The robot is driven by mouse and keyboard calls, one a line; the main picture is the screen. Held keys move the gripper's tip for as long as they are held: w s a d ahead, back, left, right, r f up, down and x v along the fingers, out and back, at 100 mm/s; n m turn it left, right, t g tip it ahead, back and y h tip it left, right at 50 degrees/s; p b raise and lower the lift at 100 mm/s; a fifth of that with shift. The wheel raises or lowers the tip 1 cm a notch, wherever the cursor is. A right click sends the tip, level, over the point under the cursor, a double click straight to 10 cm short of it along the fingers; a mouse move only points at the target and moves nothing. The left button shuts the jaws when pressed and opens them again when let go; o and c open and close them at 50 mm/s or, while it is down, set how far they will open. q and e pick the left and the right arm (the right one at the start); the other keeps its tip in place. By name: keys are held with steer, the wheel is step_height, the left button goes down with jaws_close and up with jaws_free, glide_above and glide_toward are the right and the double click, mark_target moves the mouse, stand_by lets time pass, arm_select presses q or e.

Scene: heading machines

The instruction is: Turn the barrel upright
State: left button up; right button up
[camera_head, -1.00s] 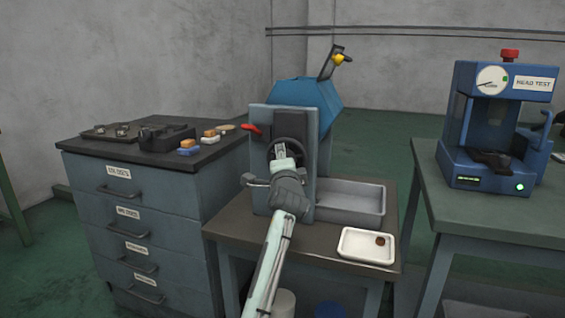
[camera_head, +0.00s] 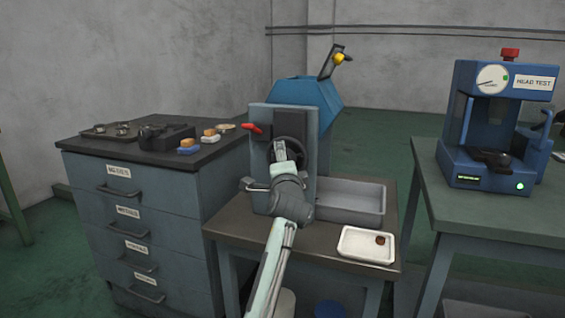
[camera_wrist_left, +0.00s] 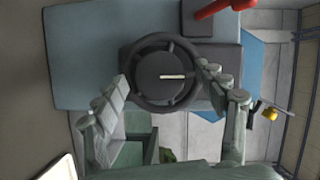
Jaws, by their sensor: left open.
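The blue many-sided barrel (camera_head: 308,96) sits tilted at the back of the grey upright machine. A dark bracket with a yellow knob (camera_head: 340,58) stands up from it. On the machine's front is a dark round handwheel (camera_wrist_left: 163,75), partly hidden by my left gripper (camera_head: 280,149) in the head view. In the left wrist view, my left gripper's fingers are spread wide on either side of the wheel. The gripper is open, and I cannot tell whether it touches the rim. My right gripper is not in view.
A red lever (camera_head: 252,129) sticks out left of the wheel. A grey bin (camera_head: 350,197) and a white tray (camera_head: 367,244) holding a small brown piece share the machine's table. A drawer cabinet (camera_head: 150,205) stands left, a blue tester (camera_head: 500,125) right.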

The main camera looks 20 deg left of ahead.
arm_select(q)
steer(key=v, duration=0.5)
steer(key=shift+w+a, duration=0.1)
steer(key=shift+w, duration=0.05)
